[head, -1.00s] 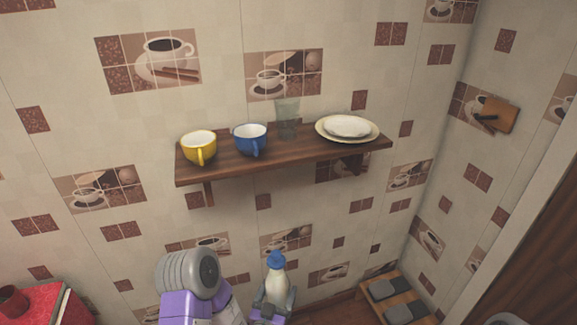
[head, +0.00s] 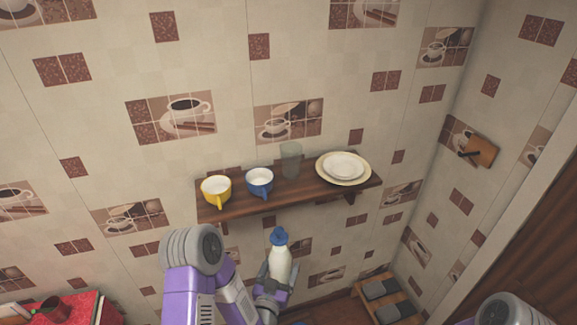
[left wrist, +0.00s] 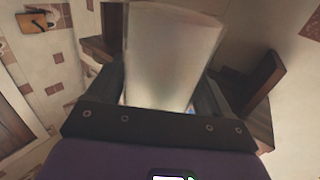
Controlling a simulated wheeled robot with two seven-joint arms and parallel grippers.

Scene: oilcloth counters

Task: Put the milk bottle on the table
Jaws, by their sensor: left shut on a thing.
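The milk bottle (head: 281,264) is white with a blue cap and is upright in the head view, in front of the wall below the shelf. My left gripper (head: 276,284) is shut on its lower part. In the left wrist view the bottle (left wrist: 170,55) fills the space between the two dark fingers of my gripper (left wrist: 165,95). A red-topped surface (head: 80,308) shows at the lower left of the head view; I cannot tell if it is the table. Of my right arm only a part shows at the lower right, and its gripper is out of view.
A wooden wall shelf (head: 300,199) holds a yellow cup (head: 216,190), a blue cup (head: 260,181), a clear glass (head: 291,160) and stacked plates (head: 343,168). A dark red mug (head: 52,308) stands on the red surface. A low rack with grey pads (head: 382,289) is at lower right.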

